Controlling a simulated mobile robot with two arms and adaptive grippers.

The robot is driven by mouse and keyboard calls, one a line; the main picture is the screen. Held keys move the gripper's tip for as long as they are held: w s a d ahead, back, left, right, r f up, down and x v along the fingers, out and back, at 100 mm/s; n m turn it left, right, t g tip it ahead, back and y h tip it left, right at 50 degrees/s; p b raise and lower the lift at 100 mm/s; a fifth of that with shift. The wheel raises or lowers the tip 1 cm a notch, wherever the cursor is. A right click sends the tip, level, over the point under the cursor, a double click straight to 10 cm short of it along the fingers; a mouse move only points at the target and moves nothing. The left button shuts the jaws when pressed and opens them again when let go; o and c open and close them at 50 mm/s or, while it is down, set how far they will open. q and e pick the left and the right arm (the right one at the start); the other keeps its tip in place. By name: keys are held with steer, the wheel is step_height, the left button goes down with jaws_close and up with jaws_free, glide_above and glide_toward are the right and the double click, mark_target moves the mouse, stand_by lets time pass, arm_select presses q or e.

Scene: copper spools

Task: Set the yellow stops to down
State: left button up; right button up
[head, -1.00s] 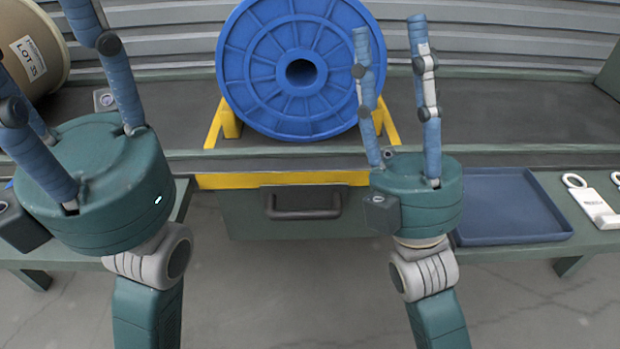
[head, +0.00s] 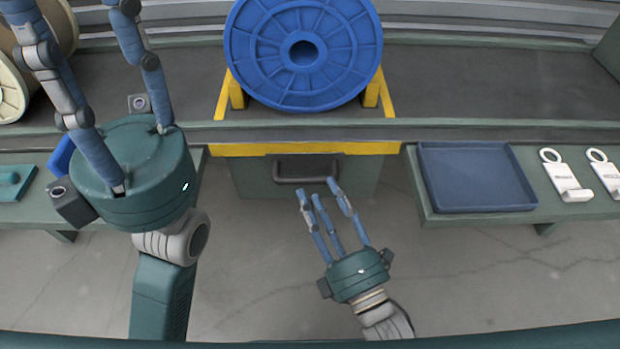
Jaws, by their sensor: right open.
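Two yellow stops stand up on the yellow-framed cradle, the left stop (head: 237,95) and the right stop (head: 371,94), one at each side of the blue spool (head: 262,68). The spool stands upright between them on the bench. My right gripper (head: 324,192) is open and empty, low in front of the drawer and well short of the stops. My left gripper (head: 75,12) is raised at the left, with its fingers spread and nothing seen between them; its fingertips are partly cut off by the top edge.
A drawer handle (head: 306,170) is under the yellow front edge. A tan spool (head: 12,85) is at the far left, partly behind my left arm. The bench right of the blue spool is clear.

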mark_target(312, 182)
steer(key=b+x, duration=0.1)
steer(key=x, duration=0.4)
steer(key=shift+w, duration=0.1)
jaws_close()
